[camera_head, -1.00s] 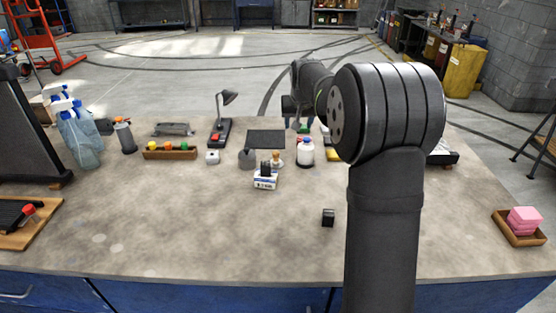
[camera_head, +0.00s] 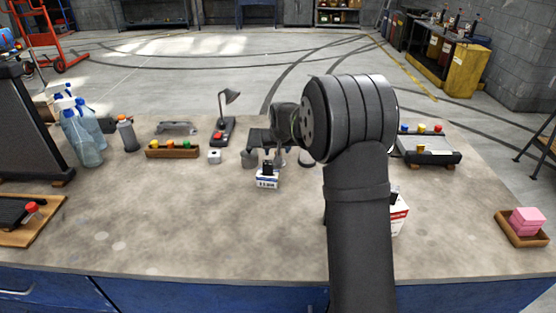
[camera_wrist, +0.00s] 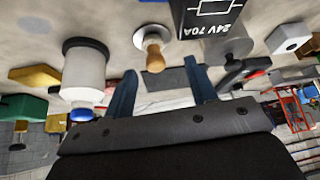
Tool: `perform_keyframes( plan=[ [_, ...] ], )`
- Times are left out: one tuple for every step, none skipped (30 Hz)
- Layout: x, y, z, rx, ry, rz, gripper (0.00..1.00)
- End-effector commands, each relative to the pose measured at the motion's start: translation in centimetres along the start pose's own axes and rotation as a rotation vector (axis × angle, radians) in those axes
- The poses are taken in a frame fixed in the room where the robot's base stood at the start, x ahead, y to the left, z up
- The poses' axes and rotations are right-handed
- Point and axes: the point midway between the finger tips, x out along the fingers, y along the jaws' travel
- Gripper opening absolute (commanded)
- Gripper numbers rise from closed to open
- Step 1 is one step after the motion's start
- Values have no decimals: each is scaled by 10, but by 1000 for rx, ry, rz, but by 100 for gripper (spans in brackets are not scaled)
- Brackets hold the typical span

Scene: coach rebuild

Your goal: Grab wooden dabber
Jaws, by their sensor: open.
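The wooden dabber (camera_wrist: 155,58) has a small wooden handle and a pale round base. In the wrist view it stands upright to the surface, just beyond my fingertips and between their lines, nearer the left finger. My gripper (camera_wrist: 165,72) is open, with two blue fingers apart and nothing between them. In the head view my gripper (camera_head: 274,157) points down at the middle of the bench, behind the small labelled box, and it and my arm hide the dabber there.
A white bottle (camera_wrist: 85,72) stands left of the dabber in the wrist view. A black 24V relay (camera_wrist: 212,18) and grey round part (camera_wrist: 228,48) are close on the other side. In the head view, a labelled box (camera_head: 267,182) stands in front. The front bench is mostly clear.

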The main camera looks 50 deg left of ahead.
Motion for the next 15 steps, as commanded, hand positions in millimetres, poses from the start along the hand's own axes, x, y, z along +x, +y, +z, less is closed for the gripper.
perform_keyframes(
  plan=[
    [3, 0, 0, 0, 0, 0, 52],
    [4, 0, 0, 0, 0, 0, 52],
    [6, 0, 0, 0, 0, 0, 52],
    [7, 1, 0, 0, 0, 0, 52],
    [9, 1, 0, 1, 0, 0, 52],
    [13, 2, -1, 1, -1, 0, 52],
    [17, 3, -1, 1, -1, 0, 52],
    [21, 4, -2, 1, 0, 0, 52],
    [27, 6, -3, 1, -1, 1, 52],
    [32, 7, -3, 1, -1, 1, 52],
    [35, 8, -4, 1, -1, 1, 52],
    [40, 8, -4, 0, -1, 0, 52],
    [44, 8, -4, 0, -2, 0, 52],
    [48, 8, -4, 0, -2, 0, 52],
    [51, 8, -4, 0, -1, 0, 52]
  ],
)
